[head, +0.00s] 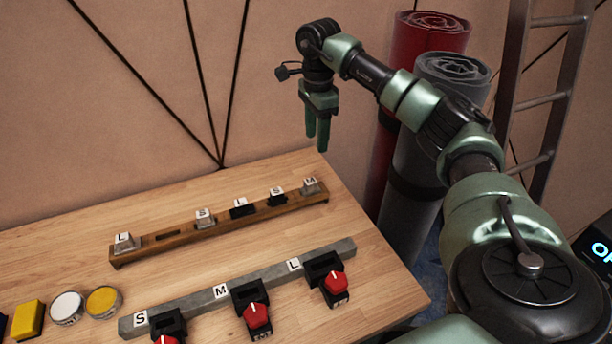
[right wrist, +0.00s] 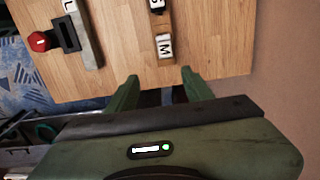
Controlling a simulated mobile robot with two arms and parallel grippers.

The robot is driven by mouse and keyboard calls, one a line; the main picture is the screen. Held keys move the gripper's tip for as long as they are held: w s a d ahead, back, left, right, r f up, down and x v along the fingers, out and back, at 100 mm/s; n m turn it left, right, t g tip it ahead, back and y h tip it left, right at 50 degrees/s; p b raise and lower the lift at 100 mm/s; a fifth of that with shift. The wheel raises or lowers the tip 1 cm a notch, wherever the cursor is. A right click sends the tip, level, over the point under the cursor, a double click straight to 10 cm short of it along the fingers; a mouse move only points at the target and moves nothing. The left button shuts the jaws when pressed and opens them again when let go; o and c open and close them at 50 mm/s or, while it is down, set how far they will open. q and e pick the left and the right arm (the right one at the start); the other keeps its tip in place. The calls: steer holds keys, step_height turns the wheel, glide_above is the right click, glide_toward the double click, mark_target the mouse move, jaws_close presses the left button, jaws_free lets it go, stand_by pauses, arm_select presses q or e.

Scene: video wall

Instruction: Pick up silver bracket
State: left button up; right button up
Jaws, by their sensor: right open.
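Three silver brackets sit on a long brown wooden rail (head: 180,238) on the table: one labelled L (head: 124,246) at the left end, one labelled S (head: 205,219), and one labelled M (head: 311,187) at the right end. My right gripper (head: 318,140) is open and empty, above and behind the rail's right end, apart from the brackets. In the right wrist view, the fingertips (right wrist: 160,74) are spread below the M label (right wrist: 165,45), beyond the table edge in the picture. My left gripper is not in view.
Two black brackets, L (head: 240,209) and S (head: 277,198), share the rail. In front lies a grey bar (head: 195,302) with black holders and red knobs (head: 333,283). Yellow and white buttons (head: 67,307) are at left. Rolled mats (head: 450,75) stand beyond the table.

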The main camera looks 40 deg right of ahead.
steer(key=b, duration=0.7)
glide_above(311, 180)
steer(key=f, duration=0.9)
steer(key=shift+s+d, duration=0.15)
steer(key=shift+s, duration=0.25)
steer(key=f, duration=0.5)
steer(key=f+p, duration=0.1)
steer(key=f, duration=0.1)
steer(key=shift+w+a+f, duration=0.25)
steer(key=shift+w, duration=0.1)
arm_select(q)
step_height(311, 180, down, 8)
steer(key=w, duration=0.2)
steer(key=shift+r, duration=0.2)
arm_select(e)
jaws_close()
